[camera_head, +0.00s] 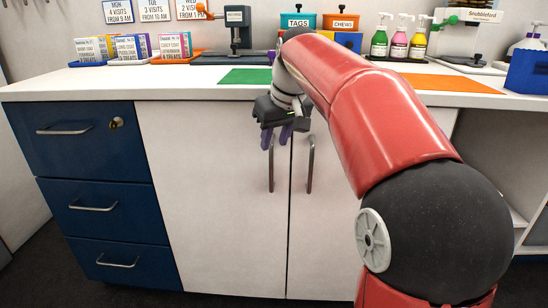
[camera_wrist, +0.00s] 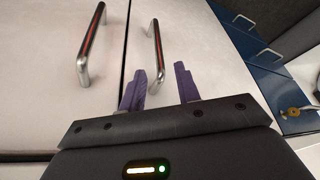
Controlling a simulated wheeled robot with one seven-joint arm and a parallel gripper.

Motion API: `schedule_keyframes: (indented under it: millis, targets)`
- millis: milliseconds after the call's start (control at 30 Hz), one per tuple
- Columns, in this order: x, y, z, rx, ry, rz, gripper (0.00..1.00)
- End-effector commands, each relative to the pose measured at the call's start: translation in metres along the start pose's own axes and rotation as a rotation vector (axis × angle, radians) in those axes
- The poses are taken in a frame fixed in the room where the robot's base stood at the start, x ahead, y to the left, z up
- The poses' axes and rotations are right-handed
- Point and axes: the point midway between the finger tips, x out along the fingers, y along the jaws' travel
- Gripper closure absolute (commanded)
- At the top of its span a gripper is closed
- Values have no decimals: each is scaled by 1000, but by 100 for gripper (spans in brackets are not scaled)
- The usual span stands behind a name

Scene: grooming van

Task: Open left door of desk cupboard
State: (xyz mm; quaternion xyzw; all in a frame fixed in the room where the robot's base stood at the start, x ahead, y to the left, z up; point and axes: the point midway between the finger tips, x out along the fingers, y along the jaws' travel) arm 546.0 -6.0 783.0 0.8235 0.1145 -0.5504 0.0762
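The desk cupboard has two white doors side by side, both shut. The left door (camera_head: 205,190) has a vertical metal bar handle (camera_head: 271,170) near the middle seam. The right door's matching handle (camera_head: 310,165) is just across the seam. My gripper (camera_head: 277,136) points down at the top of the left door's handle, its two purple fingers apart and empty. In the wrist view the picture is turned round: the left door's handle (camera_wrist: 157,48) lies ahead, between the lines of my open fingers (camera_wrist: 160,72), and the other handle (camera_wrist: 92,45) is at left. I see no contact with either.
Blue drawers (camera_head: 85,140) with bar handles stand left of the cupboard; a brass lock (camera_head: 117,122) sits on the top one. The white worktop (camera_head: 190,87) overhangs above, carrying boxes, bottles and mats. My arm covers part of the right door. The floor at lower left is clear.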

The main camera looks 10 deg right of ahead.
Motion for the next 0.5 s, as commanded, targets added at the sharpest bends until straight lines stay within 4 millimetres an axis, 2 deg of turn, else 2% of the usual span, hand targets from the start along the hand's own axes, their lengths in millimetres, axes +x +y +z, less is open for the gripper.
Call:
schedule_keyframes:
  millis: [33,200,333,500]
  targets:
    - [12,0,2,0,-4,-2,67]
    - [37,0,1,0,-2,0,67]
    - [50,0,1,0,-1,0,67]
    - [54,0,1,0,-1,1,67]
